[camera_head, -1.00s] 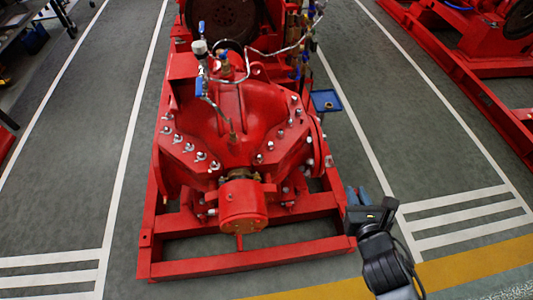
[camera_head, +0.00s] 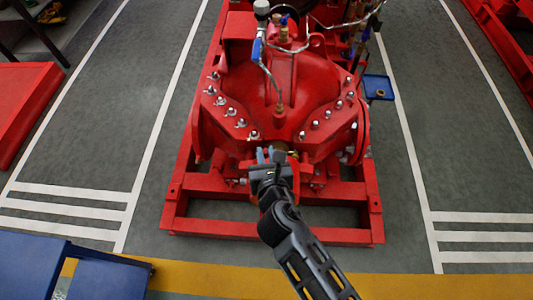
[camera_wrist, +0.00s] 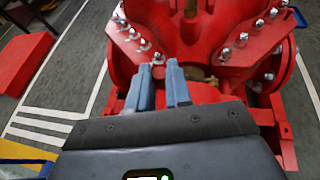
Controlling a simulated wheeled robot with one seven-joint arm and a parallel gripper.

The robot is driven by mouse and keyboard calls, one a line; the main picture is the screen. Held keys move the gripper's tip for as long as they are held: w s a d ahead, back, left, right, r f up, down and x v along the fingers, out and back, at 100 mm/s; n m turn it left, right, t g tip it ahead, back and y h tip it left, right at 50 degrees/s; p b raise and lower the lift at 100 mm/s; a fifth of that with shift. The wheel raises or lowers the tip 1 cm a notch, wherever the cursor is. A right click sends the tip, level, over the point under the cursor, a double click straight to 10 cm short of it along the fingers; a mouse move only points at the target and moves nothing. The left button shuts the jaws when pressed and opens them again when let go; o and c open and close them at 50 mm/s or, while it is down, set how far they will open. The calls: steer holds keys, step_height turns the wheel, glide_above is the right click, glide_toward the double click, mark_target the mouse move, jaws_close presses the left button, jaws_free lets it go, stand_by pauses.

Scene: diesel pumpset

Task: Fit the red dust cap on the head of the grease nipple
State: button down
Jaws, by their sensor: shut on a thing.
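My gripper (camera_head: 265,155) is in front of the near end of the red pump (camera_head: 280,95), over its bearing housing. Its two blue-grey fingers also show in the wrist view (camera_wrist: 159,67), pointing at the pump with a narrow gap between them. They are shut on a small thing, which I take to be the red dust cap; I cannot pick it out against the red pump. The grease nipple is too small or hidden to make out. My gripper and arm cover much of the bearing housing in the head view.
The pump stands on a red base frame (camera_head: 215,228) with a low front rail. Bolt studs, a gauge (camera_head: 262,8) and thin pipes rise from the casing. A small blue tray (camera_head: 378,86) is at its right. A blue bench (camera_head: 105,275) is at lower left. Floor at right is clear.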

steer(key=shift+f+h+b, duration=0.15)
steer(key=shift+h+b, duration=0.15)
steer(key=shift+b, duration=0.2)
steer(key=shift+s+m+b, duration=0.1)
steer(key=shift+m+b, duration=0.25)
steer(key=shift+m, duration=0.05)
steer(key=shift+f+h, duration=0.25)
steer(key=shift+h, duration=0.05)
steer(key=shift+f+b, duration=2.1)
steer(key=shift+f, duration=0.5)
steer(key=shift+f+m+b, duration=0.3)
steer(key=shift+f+b, duration=0.5)
steer(key=shift+f, duration=0.7)
steer(key=c, duration=1)
jaws_free()
steer(key=shift+s, duration=0.1)
